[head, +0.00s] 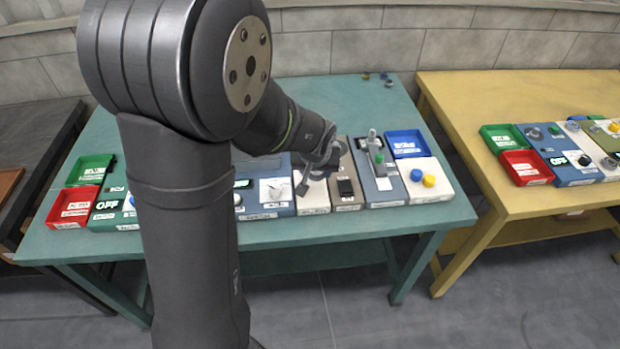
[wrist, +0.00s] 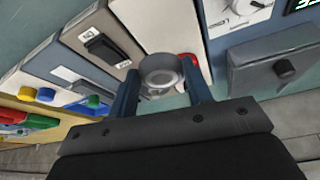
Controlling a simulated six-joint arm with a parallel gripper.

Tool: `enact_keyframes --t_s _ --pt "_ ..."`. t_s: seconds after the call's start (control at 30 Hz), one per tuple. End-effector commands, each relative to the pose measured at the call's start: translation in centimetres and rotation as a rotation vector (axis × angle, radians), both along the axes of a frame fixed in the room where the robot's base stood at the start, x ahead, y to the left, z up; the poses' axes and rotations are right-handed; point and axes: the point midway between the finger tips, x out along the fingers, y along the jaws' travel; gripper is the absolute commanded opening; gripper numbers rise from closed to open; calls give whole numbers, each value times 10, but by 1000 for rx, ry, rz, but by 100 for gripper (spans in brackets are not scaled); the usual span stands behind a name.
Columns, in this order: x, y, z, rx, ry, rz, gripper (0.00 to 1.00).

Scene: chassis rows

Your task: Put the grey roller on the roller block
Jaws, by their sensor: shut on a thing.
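My gripper (head: 318,172) is over the row of blocks on the green table. In the wrist view its two dark blue fingers are shut on a round grey piece, the grey roller (wrist: 160,70), which looks like a short hollow ring. A white block (wrist: 155,22) lies just beyond the roller; it also shows under the gripper in the head view (head: 312,200). A red part (wrist: 190,59) shows beside the right finger. I cannot tell whether the roller touches the block, nor which block is the roller block.
A brown block with a black switch (head: 345,189) and a blue-grey block with a lever (head: 384,186) stand to the right. A blue tray (head: 407,143) and a white block with blue and yellow buttons (head: 429,189) follow. A white dial block (head: 275,190) is at left.

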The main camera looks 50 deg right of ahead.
Motion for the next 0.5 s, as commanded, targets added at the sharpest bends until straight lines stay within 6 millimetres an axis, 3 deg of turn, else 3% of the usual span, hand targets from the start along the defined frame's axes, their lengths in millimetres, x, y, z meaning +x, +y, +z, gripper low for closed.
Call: enact_keyframes --t_s 0.17,0.33,0.5 --pt "20 -2 -12 0 0 1 24" --pt "22 -2 -23 3 1 -2 24" --pt "22 -2 -48 4 1 -1 24"
